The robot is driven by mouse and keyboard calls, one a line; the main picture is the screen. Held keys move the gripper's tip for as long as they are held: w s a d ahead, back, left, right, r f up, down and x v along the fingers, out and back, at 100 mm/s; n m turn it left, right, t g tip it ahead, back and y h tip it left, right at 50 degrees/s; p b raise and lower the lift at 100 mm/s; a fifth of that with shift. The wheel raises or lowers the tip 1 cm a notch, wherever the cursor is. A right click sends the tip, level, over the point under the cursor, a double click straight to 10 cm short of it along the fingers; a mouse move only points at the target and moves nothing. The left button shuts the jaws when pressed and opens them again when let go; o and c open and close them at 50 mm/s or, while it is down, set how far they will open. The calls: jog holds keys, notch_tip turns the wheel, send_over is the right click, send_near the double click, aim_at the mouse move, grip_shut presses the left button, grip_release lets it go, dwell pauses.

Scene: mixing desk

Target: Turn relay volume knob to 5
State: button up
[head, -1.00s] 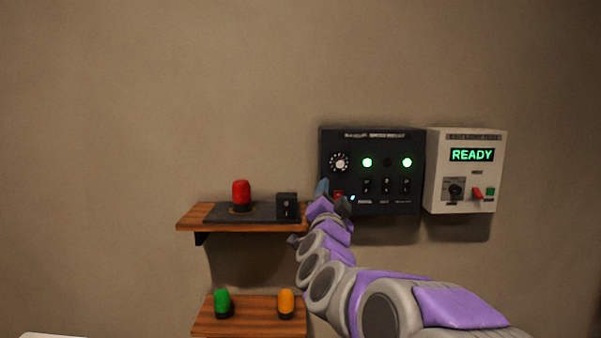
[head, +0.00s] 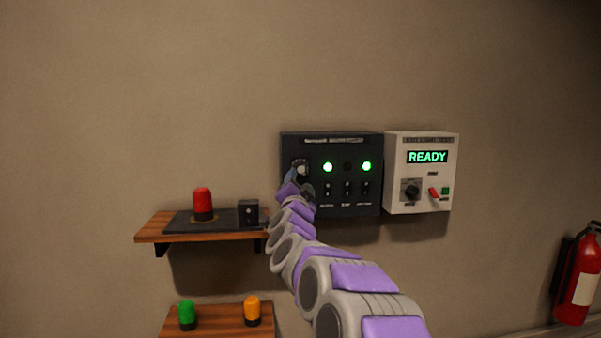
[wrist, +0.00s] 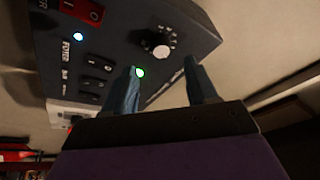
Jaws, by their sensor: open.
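A dark control panel (head: 333,206) hangs on the wall; its header lettering is too blurred to read. A round knob with a white dial (head: 299,164) sits at its upper left, partly covered by my gripper (head: 298,182). In the wrist view the pale knob (wrist: 157,47) shows ahead, between and beyond my open, empty fingers (wrist: 162,67). The fingers look apart from it. Its marks are too small to read, so its setting cannot be told.
Two green lamps (head: 328,167) and several black switches (head: 347,189) sit right of the knob. A white box (head: 421,175) reading READY adjoins the panel, with its own black knob (head: 411,190). A shelf (head: 155,231) with a red lamp (head: 202,204) lies left.

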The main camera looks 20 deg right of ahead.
aim_at(301, 170)
jog(key=shift+p+x, duration=0.75)
jog(key=shift+x, duration=2.5)
